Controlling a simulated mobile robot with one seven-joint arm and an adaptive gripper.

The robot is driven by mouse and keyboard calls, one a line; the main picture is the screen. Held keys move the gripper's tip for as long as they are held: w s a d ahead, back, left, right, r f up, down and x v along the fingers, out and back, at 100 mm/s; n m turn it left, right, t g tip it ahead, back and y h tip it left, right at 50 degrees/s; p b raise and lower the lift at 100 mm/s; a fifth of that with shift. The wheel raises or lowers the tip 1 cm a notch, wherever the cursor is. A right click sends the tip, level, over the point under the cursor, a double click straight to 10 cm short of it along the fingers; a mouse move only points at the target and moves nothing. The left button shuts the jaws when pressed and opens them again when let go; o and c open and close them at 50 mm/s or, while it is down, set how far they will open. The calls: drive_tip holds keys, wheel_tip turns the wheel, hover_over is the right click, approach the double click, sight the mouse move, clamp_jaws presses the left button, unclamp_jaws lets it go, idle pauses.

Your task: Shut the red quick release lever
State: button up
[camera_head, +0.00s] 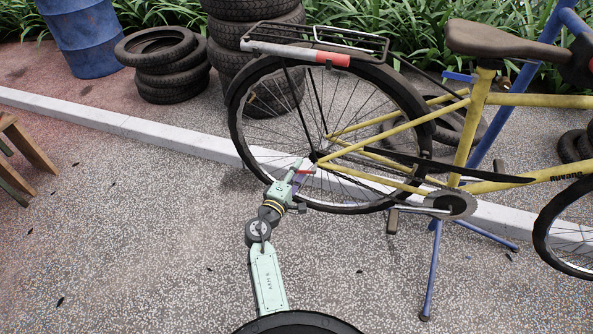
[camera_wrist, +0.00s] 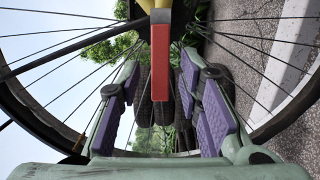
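The red quick release lever (camera_wrist: 160,75) shows in the middle of the wrist view, sticking out from the wheel hub area at the top edge. In the head view it is a small red bar (camera_head: 307,171) beside the rear hub of the yellow bicycle (camera_head: 470,130). My gripper (camera_head: 297,168) is at the near side of the rear wheel, by the hub. In the wrist view my gripper (camera_wrist: 159,78) is open, with purple pads on either side of the lever in the picture and gaps on both sides. I cannot tell how deep the lever sits between them.
Spokes of the rear wheel (camera_head: 340,190) surround the hub. The bicycle is held by a blue stand (camera_head: 433,270). Stacked tyres (camera_head: 170,75), a blue barrel (camera_head: 85,35) and a pale kerb (camera_head: 150,130) lie behind. A wooden stool (camera_head: 25,150) stands left; the near left paving is clear.

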drive_tip(key=shift+c, duration=0.5)
clamp_jaws()
drive_tip(key=m+g+h+b, duration=0.1)
drive_tip(key=b, duration=0.1)
drive_tip(key=w+m+g+h+b, duration=0.1)
drive_tip(key=h+b, duration=0.1)
drive_tip(key=m+h+b, duration=0.1)
drive_tip(key=b, duration=0.1)
drive_tip(key=shift+w+g, duration=0.25)
drive_tip(key=shift+g, duration=0.15)
